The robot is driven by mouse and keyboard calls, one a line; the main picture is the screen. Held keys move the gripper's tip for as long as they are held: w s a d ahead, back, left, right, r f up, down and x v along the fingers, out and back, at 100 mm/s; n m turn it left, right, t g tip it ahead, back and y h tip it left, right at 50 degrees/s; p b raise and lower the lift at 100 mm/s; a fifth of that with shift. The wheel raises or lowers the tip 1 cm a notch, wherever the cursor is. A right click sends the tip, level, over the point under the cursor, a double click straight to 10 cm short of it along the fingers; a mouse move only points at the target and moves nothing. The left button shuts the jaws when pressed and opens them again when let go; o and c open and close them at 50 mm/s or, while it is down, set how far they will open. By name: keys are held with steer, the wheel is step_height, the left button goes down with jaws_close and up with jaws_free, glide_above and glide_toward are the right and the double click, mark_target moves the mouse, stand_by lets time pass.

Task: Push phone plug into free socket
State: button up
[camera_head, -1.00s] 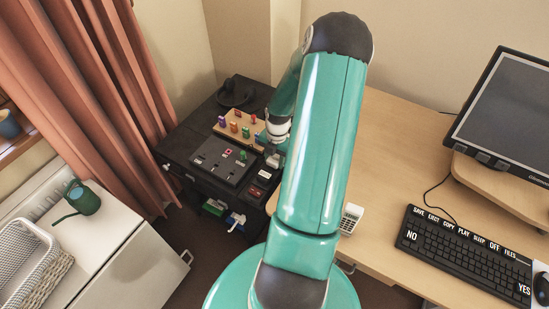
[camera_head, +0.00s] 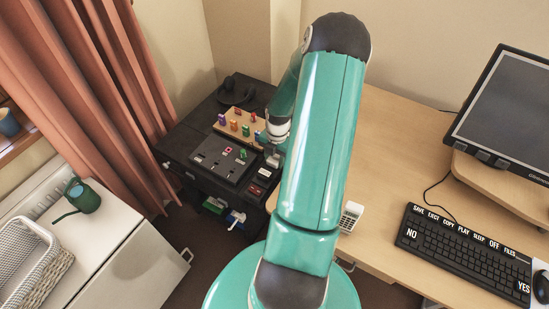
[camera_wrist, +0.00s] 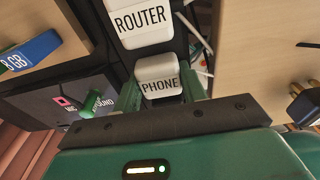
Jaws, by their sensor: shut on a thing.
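The white phone plug, marked PHONE (camera_wrist: 158,82), is between the two green fingers of my gripper (camera_wrist: 160,92) in the wrist view. My gripper is shut on it. A second white plug marked ROUTER (camera_wrist: 143,22) is just beyond it, on the same dark strip. The underside and pins of the phone plug are hidden, so I cannot tell whether it is seated in a socket. In the head view my gripper (camera_head: 273,158) is low over the right edge of the black cabinet, mostly behind my own arm. No free socket shows clearly.
A black panel (camera_head: 223,160) with small coloured pieces lies left of my gripper. The wooden desk (camera_head: 400,150) is to the right, with a white handset (camera_head: 350,216). A black plug with brass pins (camera_wrist: 305,100) is at right.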

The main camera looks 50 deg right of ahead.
steer(key=o, duration=1)
steer(key=shift+s, duration=0.1)
steer(key=r, duration=0.4)
steer(key=d+r, duration=0.1)
steer(key=r, duration=0.8)
steer(key=shift+d+r, duration=0.3)
steer(key=shift+w+r, duration=0.1)
steer(key=shift+w, duration=0.1)
